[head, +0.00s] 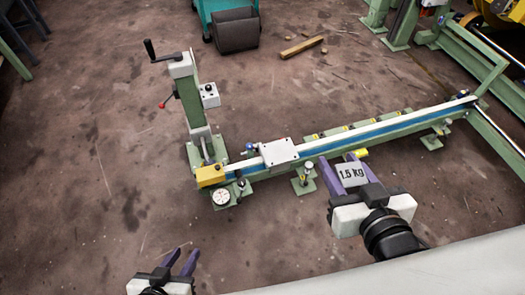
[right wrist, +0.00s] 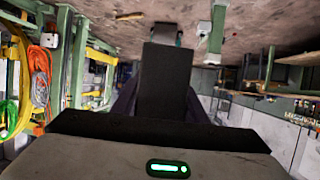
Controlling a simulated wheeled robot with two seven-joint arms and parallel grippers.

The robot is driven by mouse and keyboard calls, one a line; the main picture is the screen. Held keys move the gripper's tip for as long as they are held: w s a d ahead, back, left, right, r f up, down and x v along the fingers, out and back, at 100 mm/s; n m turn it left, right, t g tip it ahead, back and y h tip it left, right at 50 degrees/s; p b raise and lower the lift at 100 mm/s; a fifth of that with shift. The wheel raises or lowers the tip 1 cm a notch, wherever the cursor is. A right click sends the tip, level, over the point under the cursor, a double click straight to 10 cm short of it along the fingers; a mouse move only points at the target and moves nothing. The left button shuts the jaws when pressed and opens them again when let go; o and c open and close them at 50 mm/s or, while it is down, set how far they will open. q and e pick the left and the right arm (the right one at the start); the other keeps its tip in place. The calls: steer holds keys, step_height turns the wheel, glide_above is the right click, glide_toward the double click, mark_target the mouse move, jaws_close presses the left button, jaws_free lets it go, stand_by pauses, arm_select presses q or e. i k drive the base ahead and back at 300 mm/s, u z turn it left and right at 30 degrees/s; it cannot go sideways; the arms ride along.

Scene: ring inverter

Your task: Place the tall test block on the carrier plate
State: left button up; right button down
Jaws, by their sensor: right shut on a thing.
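The test block (head: 351,174), with a grey face marked "1.5 kg", is held between the purple fingers of my right gripper (head: 342,166). In the right wrist view the dark block (right wrist: 165,80) stands up between the fingers. The carrier plate (head: 279,152) is a pale flat plate on the long rail, and its top looks bare. My right gripper is to the right of the plate and nearer to me, with the block apart from the plate. My left gripper (head: 182,259) is open and empty at the bottom left.
The green rail (head: 375,133) with a blue strip runs from lower left to upper right. A crank post (head: 187,95) stands at its left end, with a yellow block (head: 210,176) and a round dial (head: 221,197). A wooden bar (head: 301,46) lies on the floor behind.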

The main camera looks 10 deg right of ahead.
mark_target(280, 151)
steer(key=u, duration=0.05)
steer(key=i, duration=1)
